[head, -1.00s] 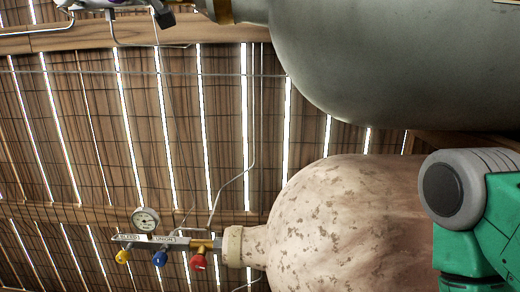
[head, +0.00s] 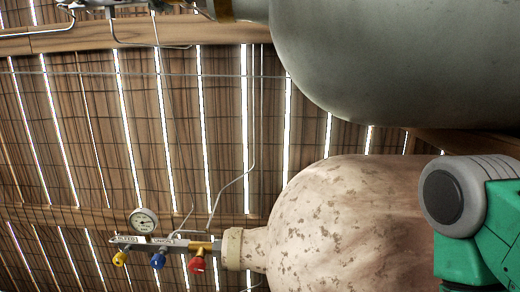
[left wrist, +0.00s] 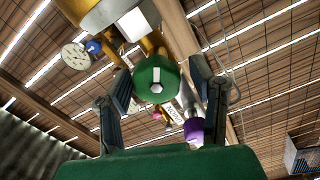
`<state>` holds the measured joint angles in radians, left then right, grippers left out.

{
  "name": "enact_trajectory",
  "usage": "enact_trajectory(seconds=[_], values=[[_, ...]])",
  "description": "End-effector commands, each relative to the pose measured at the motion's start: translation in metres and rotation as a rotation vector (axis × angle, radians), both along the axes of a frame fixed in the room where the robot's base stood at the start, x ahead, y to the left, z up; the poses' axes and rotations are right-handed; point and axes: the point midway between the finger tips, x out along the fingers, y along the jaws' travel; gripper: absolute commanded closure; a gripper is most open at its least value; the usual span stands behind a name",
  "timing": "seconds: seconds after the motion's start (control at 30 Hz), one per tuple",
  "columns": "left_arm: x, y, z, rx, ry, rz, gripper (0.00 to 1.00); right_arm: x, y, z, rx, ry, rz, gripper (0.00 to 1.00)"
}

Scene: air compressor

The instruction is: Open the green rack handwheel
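The green handwheel (left wrist: 157,86) shows in the left wrist view as a round knob with a pale centre, facing the camera. My left gripper (left wrist: 160,82) is open, with one dark finger on each side of the handwheel. A small gap shows between the handwheel and the right finger; I cannot tell whether the left finger touches it. The green handwheel does not show in the head view, nor does my left gripper. My right gripper is in neither view.
In the head view, a grey tank (head: 400,60) lies above a mottled beige tank (head: 340,220). The beige tank's manifold carries a gauge (head: 143,221) and yellow, blue and red knobs (head: 197,265). In the left wrist view, a purple knob (left wrist: 194,130) is close to the right finger.

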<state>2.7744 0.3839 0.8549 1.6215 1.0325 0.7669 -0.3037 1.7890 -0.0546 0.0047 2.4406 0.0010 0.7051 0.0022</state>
Motion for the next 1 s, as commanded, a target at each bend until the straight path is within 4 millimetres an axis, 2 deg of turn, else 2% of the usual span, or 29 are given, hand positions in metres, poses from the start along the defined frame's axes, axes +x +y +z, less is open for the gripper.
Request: enact_trajectory(seconds=[0.33,0.8,1.0], values=[[-0.003,0.0,0.002,0.003,-0.004,-0.001,0.46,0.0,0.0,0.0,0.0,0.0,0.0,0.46],[-0.055,0.002,0.003,0.003,-0.005,-0.002,0.46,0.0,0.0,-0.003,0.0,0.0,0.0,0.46],[-0.059,0.002,0.002,0.003,-0.003,0.0,0.46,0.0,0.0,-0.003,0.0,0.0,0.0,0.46]])
